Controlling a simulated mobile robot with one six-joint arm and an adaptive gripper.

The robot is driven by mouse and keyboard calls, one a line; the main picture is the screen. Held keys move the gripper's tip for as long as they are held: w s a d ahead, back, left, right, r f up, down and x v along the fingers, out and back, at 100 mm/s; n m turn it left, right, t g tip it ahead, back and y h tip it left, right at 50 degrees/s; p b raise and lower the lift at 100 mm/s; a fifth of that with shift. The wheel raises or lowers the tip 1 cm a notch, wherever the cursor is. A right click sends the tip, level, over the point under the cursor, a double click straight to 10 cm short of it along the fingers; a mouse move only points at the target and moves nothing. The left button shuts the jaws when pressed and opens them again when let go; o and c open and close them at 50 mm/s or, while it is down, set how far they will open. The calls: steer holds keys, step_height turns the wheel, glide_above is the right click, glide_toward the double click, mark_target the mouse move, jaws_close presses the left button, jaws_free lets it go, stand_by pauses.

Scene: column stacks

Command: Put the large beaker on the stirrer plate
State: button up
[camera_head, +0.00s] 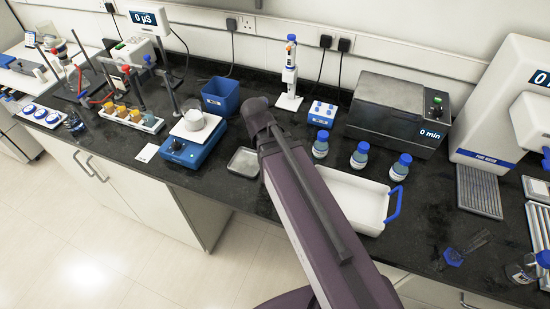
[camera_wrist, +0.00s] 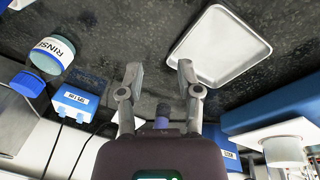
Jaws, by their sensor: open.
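A clear beaker (camera_head: 194,120) with whitish content stands upright on the white top of the blue stirrer plate (camera_head: 180,151), left of my arm in the head view. In the wrist view the beaker (camera_wrist: 287,152) and the blue stirrer plate (camera_wrist: 275,107) show at the right edge, partly cut off. My gripper (camera_wrist: 159,73) is open, with nothing between its fingers. It is above the dark bench, beside a white tray and apart from the beaker. In the head view my arm hides the gripper.
The shallow white tray (camera_head: 244,162) lies right of the stirrer plate. A blue bin (camera_head: 221,97) stands behind it. Several blue-capped bottles (camera_head: 359,158), a large white tray (camera_head: 352,195) and a pipette stand (camera_head: 289,102) are to the right. A vial rack (camera_head: 132,117) is left.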

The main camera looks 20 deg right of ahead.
steer(key=shift+s+d+f+n+g+y, duration=0.15)
steer(key=shift+s+d+n+y, duration=0.15)
steer(key=shift+s, duration=0.3)
steer(key=shift+s+d+r+n+g+y, duration=0.15)
steer(key=shift+s+d+y, duration=0.2)
steer(key=shift+s, duration=0.2)
steer(key=shift+s+d+f+n+g+y, duration=0.1)
steer(key=shift+s+d+n+y, duration=0.2)
steer(key=shift+s, duration=0.3)
